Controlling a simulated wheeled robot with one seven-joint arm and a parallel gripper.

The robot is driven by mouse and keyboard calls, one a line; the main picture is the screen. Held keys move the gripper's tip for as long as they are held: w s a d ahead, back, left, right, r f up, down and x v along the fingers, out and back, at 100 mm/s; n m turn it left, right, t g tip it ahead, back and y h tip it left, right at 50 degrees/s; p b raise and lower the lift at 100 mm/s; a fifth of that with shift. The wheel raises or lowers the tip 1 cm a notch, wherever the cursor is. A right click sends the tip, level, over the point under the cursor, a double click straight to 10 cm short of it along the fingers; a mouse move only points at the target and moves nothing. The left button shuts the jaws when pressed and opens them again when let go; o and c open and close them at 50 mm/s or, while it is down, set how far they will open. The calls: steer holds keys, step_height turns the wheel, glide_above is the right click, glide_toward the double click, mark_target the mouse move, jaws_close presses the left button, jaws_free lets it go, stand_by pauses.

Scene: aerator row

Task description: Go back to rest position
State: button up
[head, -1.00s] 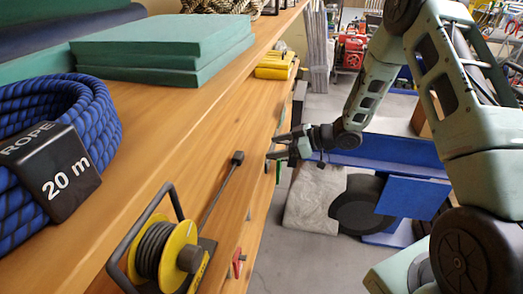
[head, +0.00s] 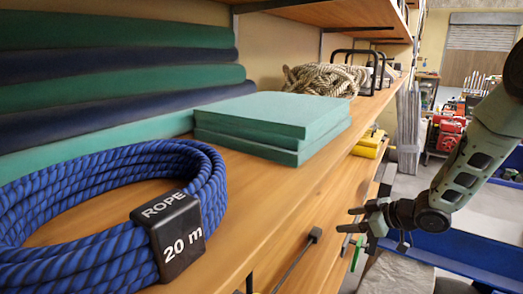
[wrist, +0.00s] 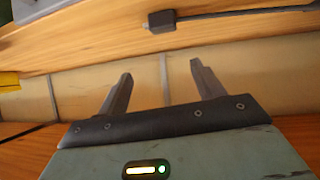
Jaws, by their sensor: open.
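My gripper (head: 354,226) is at the right of the head view, at the end of my green-grey arm, beside the front edge of the wooden shelf (head: 310,205). Its two fingers are apart with nothing between them. In the wrist view my gripper (wrist: 157,80) also shows open and empty, its fingers pointing toward a tan surface under a wooden board. A dark block on a thin rod (wrist: 162,20) lies on the wood beyond the fingers, apart from them.
A blue rope coil (head: 60,190) labelled 20 m and stacked green slabs (head: 270,115) sit on the shelf. Beige rope (head: 320,78) and a yellow item (head: 370,140) lie farther along. A blue structure (head: 465,255) stands below my arm. Grey floor shows at right.

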steer(key=s+a+r+m+g+h+p, duration=0.25)
steer(key=s+a+r+h, duration=0.25)
steer(key=s+a+r, duration=0.55)
steer(key=s+a+r+g+h, duration=0.1)
steer(key=s+g, duration=0.1)
steer(key=s, duration=1.1)
steer(key=s+a+r+g+h, duration=0.1)
steer(key=s+a+r+g, duration=0.1)
steer(key=s, duration=1)
steer(key=shift+s+g+h, duration=0.3)
steer(key=shift+s+g, duration=0.1)
steer(key=shift+g, duration=0.45)
